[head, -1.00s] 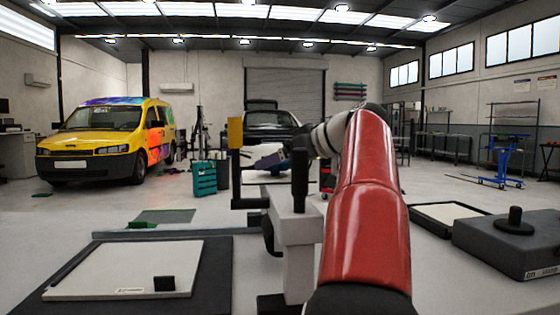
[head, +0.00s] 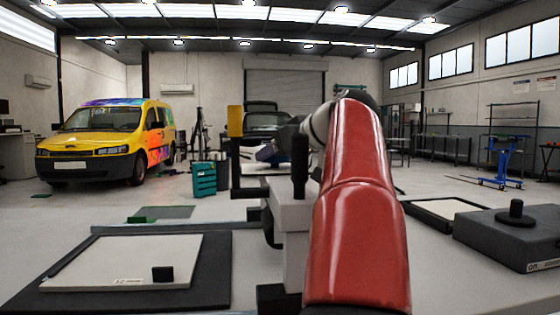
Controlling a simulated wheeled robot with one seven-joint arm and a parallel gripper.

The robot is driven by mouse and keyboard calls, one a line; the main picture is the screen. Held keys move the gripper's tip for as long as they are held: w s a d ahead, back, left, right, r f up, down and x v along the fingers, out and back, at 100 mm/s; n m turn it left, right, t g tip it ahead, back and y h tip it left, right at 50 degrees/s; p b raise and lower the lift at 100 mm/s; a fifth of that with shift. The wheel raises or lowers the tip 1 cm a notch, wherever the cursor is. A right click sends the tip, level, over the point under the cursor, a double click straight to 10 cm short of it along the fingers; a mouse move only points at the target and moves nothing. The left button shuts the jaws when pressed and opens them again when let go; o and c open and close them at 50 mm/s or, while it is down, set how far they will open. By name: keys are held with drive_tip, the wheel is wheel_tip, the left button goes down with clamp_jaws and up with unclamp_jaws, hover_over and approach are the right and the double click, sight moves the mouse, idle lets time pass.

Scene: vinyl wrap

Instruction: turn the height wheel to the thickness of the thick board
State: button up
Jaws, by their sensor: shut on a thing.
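My red arm (head: 358,220) reaches forward over the bench. Its pale wrist (head: 318,125) bends left behind a grey machine body (head: 292,225) with an upright black handle (head: 299,165). My gripper's fingers are hidden behind these parts, so their hold does not show. I cannot make out the height wheel. A small purple and dark shape (head: 266,153) shows left of the handle; I cannot tell what it is. A pale board (head: 125,262) lies on a black mat (head: 215,285) at left with a small black block (head: 162,274) on it. I cannot tell which board is the thick one.
A yellow block (head: 235,121) tops a black post left of the handle. At right are a black-rimmed tray (head: 420,214) with a pale sheet and a grey box (head: 490,235) with a black knob (head: 515,212). A yellow van (head: 95,145) stands far behind.

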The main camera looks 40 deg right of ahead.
idle(0.3)
drive_tip(key=o, duration=1)
drive_tip(key=shift+s, duration=0.1)
drive_tip(key=v, duration=0.7)
drive_tip(key=shift+s+a+r, duration=0.15)
drive_tip(key=shift+s+r, duration=0.05)
drive_tip(key=shift+s, duration=0.1)
